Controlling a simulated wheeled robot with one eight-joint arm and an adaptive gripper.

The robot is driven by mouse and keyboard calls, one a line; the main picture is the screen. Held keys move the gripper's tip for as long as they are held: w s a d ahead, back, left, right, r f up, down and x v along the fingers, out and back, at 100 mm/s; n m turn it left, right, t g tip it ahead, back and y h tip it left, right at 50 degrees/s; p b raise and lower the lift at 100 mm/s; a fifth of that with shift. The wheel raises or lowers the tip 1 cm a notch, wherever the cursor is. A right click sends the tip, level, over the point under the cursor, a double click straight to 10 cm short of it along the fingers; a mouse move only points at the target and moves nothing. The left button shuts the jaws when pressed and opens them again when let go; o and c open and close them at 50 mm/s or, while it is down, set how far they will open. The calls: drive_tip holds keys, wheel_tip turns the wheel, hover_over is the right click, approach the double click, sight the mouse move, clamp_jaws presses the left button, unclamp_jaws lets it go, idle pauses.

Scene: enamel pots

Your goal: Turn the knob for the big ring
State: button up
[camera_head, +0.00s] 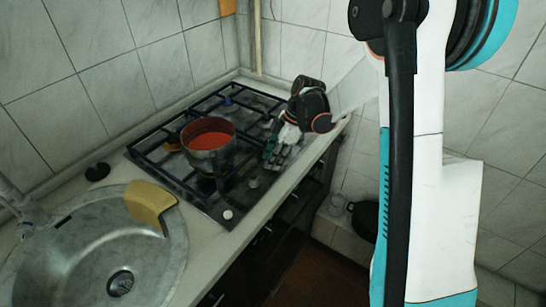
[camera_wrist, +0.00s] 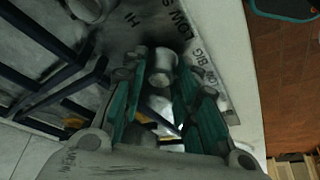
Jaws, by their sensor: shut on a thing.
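My gripper (camera_head: 275,152) is at the front edge of the gas hob (camera_head: 219,208), over its row of knobs. In the wrist view its teal-padded fingers (camera_wrist: 161,66) are closed on the sides of a grey metal knob (camera_wrist: 162,72). The panel beside this knob carries lettering that seems to read "LOW" and "BIG". Another knob (camera_wrist: 88,10) shows farther along the panel, clear of the fingers. In the head view my gripper hides the held knob, and its turn angle cannot be told. The big ring cannot be made out clearly.
An enamel pot (camera_head: 208,158), orange inside, stands on the hob's black grate. A grey knob (camera_head: 253,182) and a pale knob (camera_head: 228,214) lie nearer the sink (camera_head: 60,265). A yellow cloth (camera_head: 150,203) hangs over the sink rim. A dark pot (camera_head: 364,220) is down on the right.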

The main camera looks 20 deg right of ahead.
idle(0.4)
drive_tip(key=o, duration=1)
drive_tip(key=v, duration=1.2)
drive_tip(key=shift+w, duration=0.1)
drive_tip(key=shift+a, duration=0.1)
drive_tip(key=s+a+r+m+t+h, duration=0.35)
drive_tip(key=s+r+m, duration=0.45)
drive_tip(key=s, duration=0.5)
drive_tip(key=s+m+t, duration=0.1)
drive_tip(key=s+m, duration=0.1)
drive_tip(key=s, duration=0.2)
drive_tip(key=s+a+f+m+t, duration=0.1)
drive_tip(key=s+m, duration=0.2)
drive_tip(key=s+f+m+t+h, duration=0.1)
drive_tip(key=s+m, duration=0.2)
drive_tip(key=s, duration=0.1)
drive_tip(key=shift+s+a, duration=0.35)
drive_tip(key=shift+a, duration=0.05)
